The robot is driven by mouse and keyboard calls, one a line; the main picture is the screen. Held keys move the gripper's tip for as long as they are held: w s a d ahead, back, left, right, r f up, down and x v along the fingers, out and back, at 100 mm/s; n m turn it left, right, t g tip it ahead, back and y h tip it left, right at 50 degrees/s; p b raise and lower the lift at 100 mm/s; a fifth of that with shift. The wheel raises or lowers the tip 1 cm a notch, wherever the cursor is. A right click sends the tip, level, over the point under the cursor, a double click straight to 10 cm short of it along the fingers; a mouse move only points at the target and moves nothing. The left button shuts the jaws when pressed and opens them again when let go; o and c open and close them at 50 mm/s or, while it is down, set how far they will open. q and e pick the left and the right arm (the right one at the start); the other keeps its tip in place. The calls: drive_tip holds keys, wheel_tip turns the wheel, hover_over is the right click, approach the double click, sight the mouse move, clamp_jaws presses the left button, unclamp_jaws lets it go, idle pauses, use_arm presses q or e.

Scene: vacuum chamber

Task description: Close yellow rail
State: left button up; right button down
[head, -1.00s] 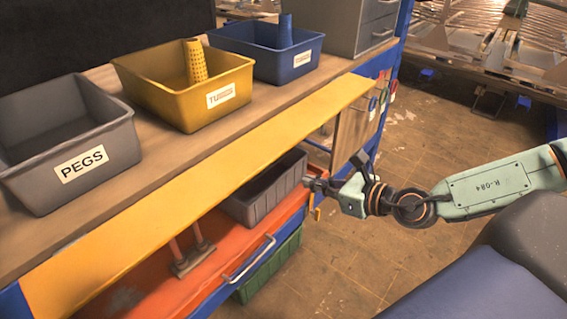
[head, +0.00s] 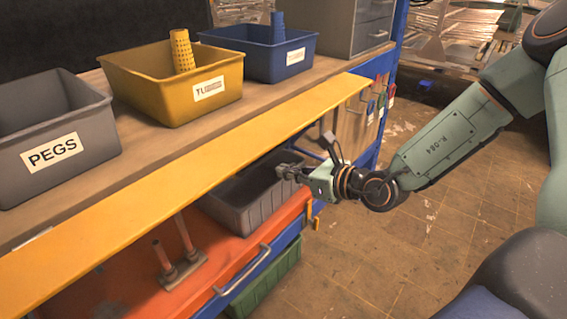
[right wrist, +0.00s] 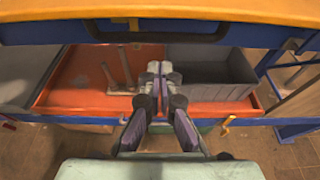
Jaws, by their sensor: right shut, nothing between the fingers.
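The yellow rail (head: 215,146) is a long flat yellow strip along the front edge of the wooden workbench, running from lower left to upper right. In the right wrist view its yellow edge (right wrist: 160,11) spans the top, with a dark handle-like bar (right wrist: 155,38) beneath it. My right gripper (head: 284,171) is below the rail, in front of the grey bin, and does not appear to touch the rail. In the right wrist view its fingers (right wrist: 160,70) are together and empty, pointing over the orange shelf. My left gripper is not in view.
An orange shelf (head: 130,275) with a silver handle (head: 243,269) holds a grey bin (head: 235,212) and two upright posts (head: 172,250). On the bench stand a PEGS bin (head: 50,153), yellow bin (head: 150,100) and blue bin (head: 262,62). The floor at right is clear.

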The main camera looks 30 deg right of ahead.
sight(254, 147)
use_arm(q)
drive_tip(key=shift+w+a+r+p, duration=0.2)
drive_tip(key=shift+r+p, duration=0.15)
drive_tip(key=shift+p, duration=0.2)
use_arm(e)
drive_tip(key=r, duration=0.1)
drive_tip(key=w+r, duration=0.1)
drive_tip(key=a+r, duration=0.1)
drive_tip(key=shift+w+r, duration=0.25)
drive_tip(key=shift+w, duration=0.1)
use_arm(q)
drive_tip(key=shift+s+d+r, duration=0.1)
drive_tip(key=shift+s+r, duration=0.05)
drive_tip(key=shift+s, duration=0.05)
use_arm(e)
drive_tip(key=shift+s+d+r, duration=0.1)
drive_tip(key=shift+r, duration=0.05)
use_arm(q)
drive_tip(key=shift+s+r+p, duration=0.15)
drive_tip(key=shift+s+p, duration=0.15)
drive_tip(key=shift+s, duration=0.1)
use_arm(e)
drive_tip(key=shift+r+g, duration=0.3)
drive_tip(key=shift+r, duration=0.05)
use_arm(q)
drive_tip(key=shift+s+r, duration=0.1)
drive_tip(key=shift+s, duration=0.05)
use_arm(e)
drive_tip(key=shift+r, duration=0.1)
